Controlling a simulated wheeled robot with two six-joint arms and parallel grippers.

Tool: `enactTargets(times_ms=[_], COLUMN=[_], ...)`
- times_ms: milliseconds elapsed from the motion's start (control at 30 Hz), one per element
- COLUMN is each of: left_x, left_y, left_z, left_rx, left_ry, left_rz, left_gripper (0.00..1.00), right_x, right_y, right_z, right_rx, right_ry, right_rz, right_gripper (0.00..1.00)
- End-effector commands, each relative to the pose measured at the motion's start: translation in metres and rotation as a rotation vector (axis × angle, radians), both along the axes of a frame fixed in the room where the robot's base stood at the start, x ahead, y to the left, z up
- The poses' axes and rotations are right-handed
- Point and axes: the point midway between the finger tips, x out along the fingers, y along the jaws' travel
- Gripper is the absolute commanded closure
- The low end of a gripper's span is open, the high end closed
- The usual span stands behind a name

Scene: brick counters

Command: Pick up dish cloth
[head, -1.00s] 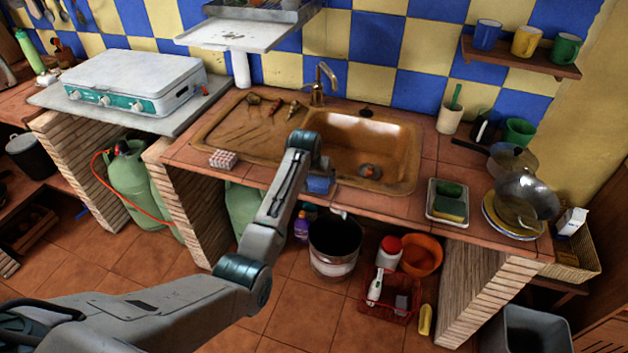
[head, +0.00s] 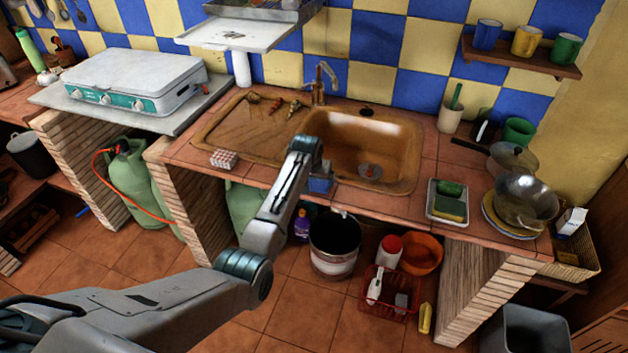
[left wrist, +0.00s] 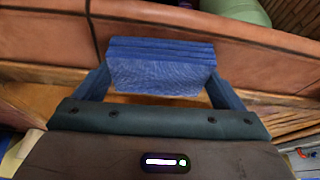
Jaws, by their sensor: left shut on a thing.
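The dish cloth is a folded blue cloth (head: 320,185) at the front edge of the counter, just in front of the sink. In the left wrist view the cloth (left wrist: 160,66) shows as a layered blue block between the two blue fingers. My left gripper (head: 325,172) reaches down to it from above and is shut on it, with a finger on each side (left wrist: 160,80). Whether the cloth still touches the counter is hard to tell. My right gripper is not in view.
The brown sink (head: 400,165) with its tap (head: 319,82) lies behind the cloth. A bucket (head: 335,265) stands below on the floor.

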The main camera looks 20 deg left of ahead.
Motion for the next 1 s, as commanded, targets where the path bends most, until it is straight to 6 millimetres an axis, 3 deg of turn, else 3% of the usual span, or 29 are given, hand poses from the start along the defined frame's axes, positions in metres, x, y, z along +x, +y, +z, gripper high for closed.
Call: enactTargets(times_ms=[167,300,800,1000], left_x=[0.001,-0.002,-0.112,-0.141], left_y=[0.0,-0.002,-0.035,-0.044], left_z=[0.012,0.033,0.041,0.046], left_rx=[-0.001,0.0,-0.003,-0.002], left_ry=[-0.005,-0.004,-0.002,-0.002], left_rz=[0.0,-0.001,0.0,0.0], left_gripper=[0.32,0.32,0.32,0.32], right_x=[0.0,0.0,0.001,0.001], right_y=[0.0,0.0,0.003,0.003], right_z=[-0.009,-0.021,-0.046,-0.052], right_rx=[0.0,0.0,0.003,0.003], right_ry=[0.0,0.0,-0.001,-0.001], right_rz=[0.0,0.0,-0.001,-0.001], right_gripper=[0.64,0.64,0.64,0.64])
